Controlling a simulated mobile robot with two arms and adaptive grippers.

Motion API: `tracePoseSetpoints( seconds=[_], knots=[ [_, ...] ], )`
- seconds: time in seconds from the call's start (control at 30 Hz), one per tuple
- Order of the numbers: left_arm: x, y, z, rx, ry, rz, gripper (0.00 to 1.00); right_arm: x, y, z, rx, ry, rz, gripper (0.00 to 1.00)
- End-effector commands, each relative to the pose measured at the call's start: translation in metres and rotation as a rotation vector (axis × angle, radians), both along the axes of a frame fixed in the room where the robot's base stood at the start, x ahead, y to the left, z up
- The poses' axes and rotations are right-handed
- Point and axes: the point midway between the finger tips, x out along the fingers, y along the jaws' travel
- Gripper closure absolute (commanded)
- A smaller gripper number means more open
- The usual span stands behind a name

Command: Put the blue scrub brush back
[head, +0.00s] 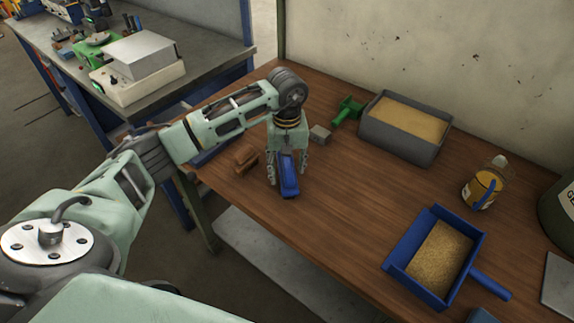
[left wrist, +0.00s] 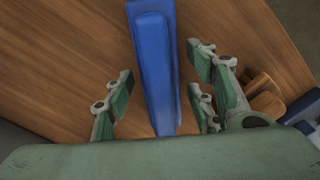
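The blue scrub brush (head: 289,181), a long blue piece, lies on the brown wooden table (head: 340,215) under my left gripper (head: 287,172). In the left wrist view the brush (left wrist: 153,65) runs lengthwise between the spread fingers of the left gripper (left wrist: 158,100). Gaps show on both sides of it, so the fingers are open and do not appear to touch it. Its bristles are hidden. The near end of the brush is covered by the gripper body in the left wrist view. My right gripper is not in view.
Brown wooden pieces (head: 245,158) lie just left of the gripper. A grey block (head: 320,133), a green tool (head: 347,110) and a grey sand-filled bin (head: 425,150) stand behind. A blue sand-filled pan (head: 402,268) and a bottle (head: 481,188) are right. The table's middle is clear.

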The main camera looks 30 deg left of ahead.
Motion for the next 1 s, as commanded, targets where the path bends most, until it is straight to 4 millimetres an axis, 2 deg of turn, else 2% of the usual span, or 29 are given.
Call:
tracePoseSetpoints(
  seconds=[0.27, 0.37, 0.43, 0.57, 0.8, 1.0],
  knots=[
    [0.000, 0.000, 0.001, 0.000, 0.000, 0.000, 0.46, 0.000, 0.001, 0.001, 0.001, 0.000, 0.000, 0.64],
    [0.000, 0.000, 0.005, -0.001, 0.001, 0.000, 0.46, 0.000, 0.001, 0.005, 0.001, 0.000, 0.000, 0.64],
    [0.001, 0.000, 0.009, -0.001, -0.004, 0.000, 0.46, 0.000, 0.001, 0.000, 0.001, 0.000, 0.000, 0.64],
    [0.002, 0.000, 0.033, -0.001, -0.007, -0.001, 0.46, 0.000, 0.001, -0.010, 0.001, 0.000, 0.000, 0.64],
    [0.001, 0.000, 0.086, 0.000, -0.005, -0.001, 0.46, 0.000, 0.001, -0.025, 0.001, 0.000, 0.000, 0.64],
    [0.001, 0.000, 0.114, -0.001, -0.002, 0.000, 0.46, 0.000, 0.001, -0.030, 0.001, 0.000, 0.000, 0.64]
  ],
)
